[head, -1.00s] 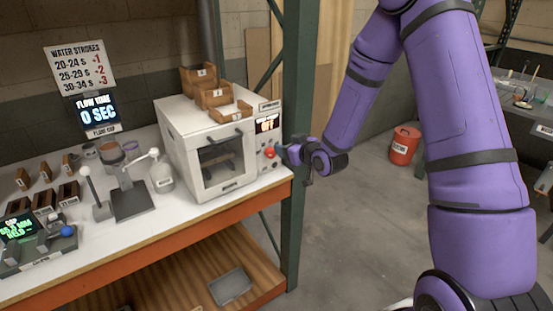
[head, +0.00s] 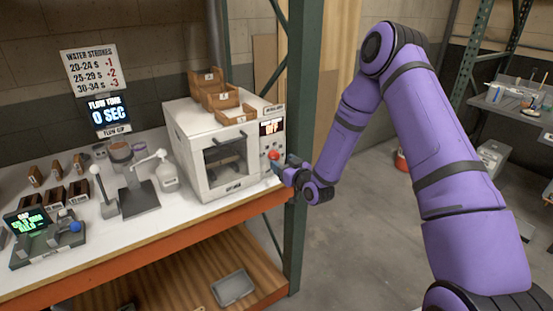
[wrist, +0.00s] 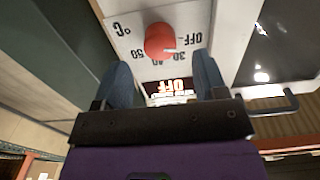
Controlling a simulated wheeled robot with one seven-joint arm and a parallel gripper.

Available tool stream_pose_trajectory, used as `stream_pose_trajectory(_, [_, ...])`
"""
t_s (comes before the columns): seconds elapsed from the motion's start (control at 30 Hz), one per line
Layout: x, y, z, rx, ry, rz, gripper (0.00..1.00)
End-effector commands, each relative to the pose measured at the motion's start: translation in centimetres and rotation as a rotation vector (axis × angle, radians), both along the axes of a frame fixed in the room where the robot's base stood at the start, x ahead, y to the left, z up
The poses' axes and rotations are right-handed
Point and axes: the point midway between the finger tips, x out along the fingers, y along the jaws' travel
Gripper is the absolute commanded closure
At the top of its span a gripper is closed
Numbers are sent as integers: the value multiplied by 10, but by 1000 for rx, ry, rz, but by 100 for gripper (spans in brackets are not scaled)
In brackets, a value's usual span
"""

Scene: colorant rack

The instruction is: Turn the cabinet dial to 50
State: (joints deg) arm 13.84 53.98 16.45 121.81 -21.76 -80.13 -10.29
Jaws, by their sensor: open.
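The white cabinet (head: 178,125) stands on the bench, with a dark window in its door. Its red dial (head: 273,155) is on the right-hand front panel, below a display (head: 271,127) reading OFF. In the wrist view the dial (wrist: 160,41) appears upside down, ringed by the marks OFF, 30, 40, 50 and °C. A small white mark on it points toward the OFF and 30 side. My gripper (wrist: 160,63) is open, its two blue-grey fingers either side of the dial's line and short of it. In the head view my gripper (head: 283,170) is just beside and below the dial.
A green rack post (head: 297,130) stands close to the right of the cabinet. Wooden bins (head: 222,100) sit on the cabinet top. A door handle (wrist: 272,103) shows at the right of the wrist view. Open floor lies right of the bench.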

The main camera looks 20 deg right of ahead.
Motion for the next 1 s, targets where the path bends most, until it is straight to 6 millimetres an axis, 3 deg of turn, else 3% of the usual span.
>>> stream_pose_trajectory(0.1, [19,6,0,0,-2,0,35])
stream_pose_trajectory(0.3, [38,12,0,-1,-1,-1,35])
stream_pose_trajectory(0.67, [43,14,0,0,1,-1,35])
stream_pose_trajectory(0.7, [43,14,0,0,0,-1,37])
stream_pose_trajectory(0.77, [43,14,0,0,0,-1,51])
stream_pose_trajectory(0.9, [43,14,0,0,0,-1,83])
stream_pose_trajectory(1.0, [43,14,0,0,0,-1,84])
